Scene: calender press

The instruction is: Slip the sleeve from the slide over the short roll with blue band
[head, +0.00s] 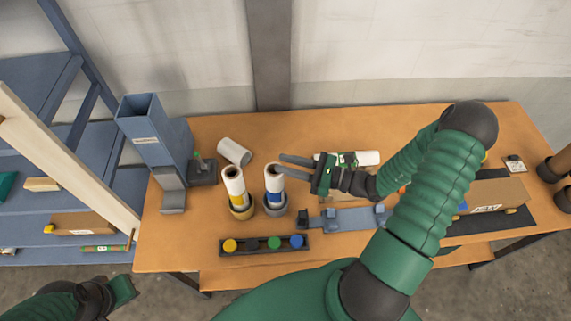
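The short roll with the blue band (274,184) stands upright in a grey round holder. Beside it on the left, a white roll with a yellow band (235,185) stands in a similar holder. A tall blue-grey chute (158,140) stands at the left, with a grey sloping slide (171,189) at its foot. I cannot make out a sleeve on the slide. My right gripper (281,168) points left, open and empty, just above and behind the blue-banded roll; its fingers appear apart from it. My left gripper (124,291) is low at the left, off the table, its fingers unclear.
A pale cylinder (234,151) lies behind the rolls. A dark strip with coloured buttons (265,245) lies in front. A blue-grey fixture (345,219) and a cardboard box (492,196) occupy the right.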

